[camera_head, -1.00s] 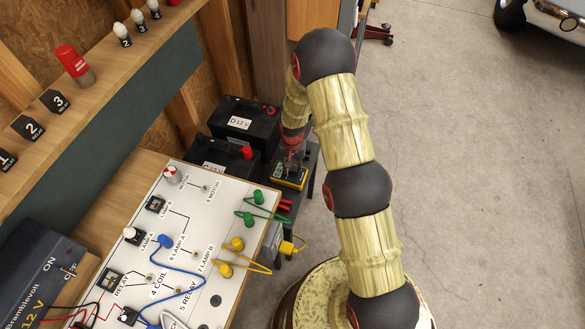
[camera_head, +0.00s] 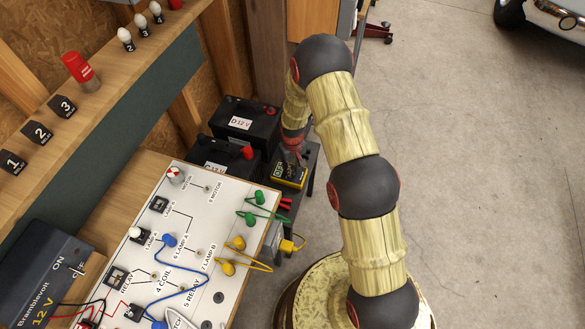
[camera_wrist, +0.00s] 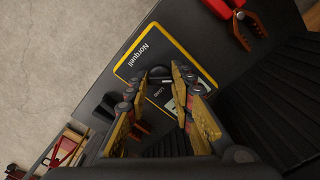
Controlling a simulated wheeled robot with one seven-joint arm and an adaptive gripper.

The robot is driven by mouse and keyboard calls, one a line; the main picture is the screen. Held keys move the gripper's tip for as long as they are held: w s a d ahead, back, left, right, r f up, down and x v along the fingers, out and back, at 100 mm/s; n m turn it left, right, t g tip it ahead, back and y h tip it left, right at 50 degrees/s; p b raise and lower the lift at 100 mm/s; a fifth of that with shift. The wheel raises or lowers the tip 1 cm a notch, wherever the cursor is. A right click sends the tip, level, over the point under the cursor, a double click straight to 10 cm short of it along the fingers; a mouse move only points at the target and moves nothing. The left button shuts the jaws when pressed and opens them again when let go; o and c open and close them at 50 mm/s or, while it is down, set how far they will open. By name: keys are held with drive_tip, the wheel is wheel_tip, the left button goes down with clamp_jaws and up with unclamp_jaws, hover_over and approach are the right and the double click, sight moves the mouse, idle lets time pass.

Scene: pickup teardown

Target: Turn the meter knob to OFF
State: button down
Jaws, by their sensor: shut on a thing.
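The meter (camera_head: 289,172) is a small black box with a yellow rim on a dark stand. It also shows in the wrist view (camera_wrist: 146,48), with the name Norquell on its face. Its small screen in the head view appears to read OFF, but the letters are tiny. My gripper (camera_head: 293,154) points down over the meter. In the wrist view my gripper (camera_wrist: 163,74) has its fingertips at the two sides of the dark knob (camera_wrist: 160,73) and is shut on it. The fingers partly hide the knob and screen, so its pointer cannot be read.
Two black batteries (camera_head: 243,125) stand left of the meter. Red-handled pliers (camera_wrist: 238,14) lie near it. Open concrete floor lies to the right.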

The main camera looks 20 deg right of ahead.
idle(0.4)
drive_tip(key=c, duration=1.5)
unclamp_jaws()
drive_tip(key=shift+c, duration=0.2)
drive_tip(key=shift+r, duration=0.15)
wheel_tip(320, 180, up, 12)
